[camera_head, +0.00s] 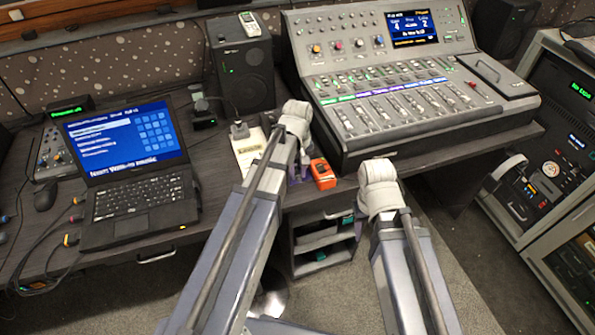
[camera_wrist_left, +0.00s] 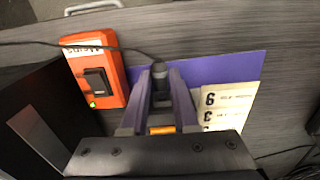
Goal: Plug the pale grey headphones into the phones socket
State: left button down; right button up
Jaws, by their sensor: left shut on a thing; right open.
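My left gripper (camera_head: 301,172) points down at the desk's front edge, beside a small orange box (camera_head: 323,174). In the left wrist view its fingers (camera_wrist_left: 160,88) are shut on a small dark grey plug (camera_wrist_left: 158,70). A thin dark cable runs from the plug to the left, across the orange box (camera_wrist_left: 96,72). The box has a white label, a black part and a green light. A pale arc like a headphone band (camera_head: 511,166) shows by the right rack. I cannot clearly make out the phones socket. My right gripper (camera_head: 380,185) is beyond the desk edge, its fingers largely hidden.
A purple mat (camera_wrist_left: 225,72) with a printed card (camera_wrist_left: 232,100) lies under the left gripper. A laptop (camera_head: 130,170) stands left, a mixing console (camera_head: 400,85) right, a speaker (camera_head: 241,70) behind. An equipment rack (camera_head: 560,150) stands far right. Open floor lies before the desk.

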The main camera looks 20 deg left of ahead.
aim_at(296, 170)
pick_arm(q)
jog(key=shift+w+a, duration=0.4)
jog(key=shift+w, duration=0.3)
dwell(2.5)
jog(key=c, duration=0.6)
grip_release()
jog(key=shift+s, duration=0.1)
notch_tip(296, 170, up, 8)
jog(key=p, duration=0.8)
jog(key=shift+f, duration=0.1)
jog(key=s+d+m+y, duration=0.1)
jog(key=s+d+m, duration=0.9)
jog(key=s, duration=0.6)
jog(key=shift+d+m, duration=0.3)
jog(key=shift+d, duration=0.55)
